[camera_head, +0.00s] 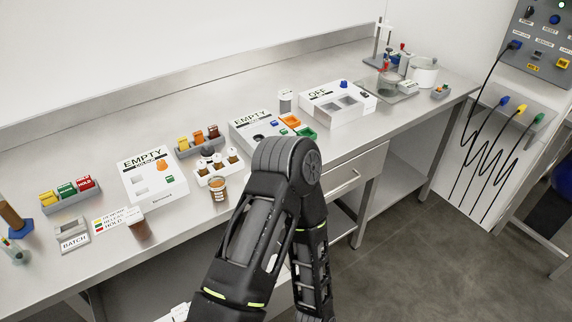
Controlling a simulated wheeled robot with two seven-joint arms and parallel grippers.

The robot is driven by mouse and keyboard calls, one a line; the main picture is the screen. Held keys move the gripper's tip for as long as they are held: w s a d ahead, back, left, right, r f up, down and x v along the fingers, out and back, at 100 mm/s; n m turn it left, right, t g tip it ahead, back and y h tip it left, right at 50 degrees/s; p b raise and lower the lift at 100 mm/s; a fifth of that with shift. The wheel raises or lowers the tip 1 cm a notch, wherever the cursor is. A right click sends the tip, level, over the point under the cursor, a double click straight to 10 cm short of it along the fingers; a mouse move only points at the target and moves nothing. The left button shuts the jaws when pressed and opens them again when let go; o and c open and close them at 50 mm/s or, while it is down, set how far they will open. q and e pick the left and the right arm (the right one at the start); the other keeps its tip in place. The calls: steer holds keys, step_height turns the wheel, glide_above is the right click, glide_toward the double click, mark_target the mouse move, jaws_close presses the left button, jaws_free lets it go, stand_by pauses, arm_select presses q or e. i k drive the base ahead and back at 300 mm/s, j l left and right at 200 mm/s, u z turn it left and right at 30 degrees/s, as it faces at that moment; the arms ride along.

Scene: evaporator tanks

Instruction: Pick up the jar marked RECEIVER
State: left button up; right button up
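No jar's label reads clearly as RECEIVER in the head view. A small amber jar (218,189) with a pale label stands near the front edge of the bench. A brown jar (138,223) with a white label stands further left, also near the front edge. A grey jar (285,101) with a pale label stands towards the back, between two white boxes. I cannot tell which is the RECEIVER. One dark arm of mine rises in front of the bench and bends back down. Neither gripper shows, and the arm hides part of the bench front.
The steel bench (240,92) carries white boxes marked EMPTY (134,190) and OFF (322,112), a vial rack (218,176), coloured blocks (68,193) and a BATCH holder (73,238). A metal pot (425,72) stands at the far right. A cabled panel (543,45) hangs on the right wall.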

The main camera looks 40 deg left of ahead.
mark_target(218, 188)
steer(key=i+l, duration=0.3)
steer(key=i, duration=0.15)
steer(key=i+l, duration=0.3)
steer(key=i, duration=0.15)
steer(key=i+l, duration=0.3)
steer(key=i, duration=0.15)
steer(key=u, duration=1.8)
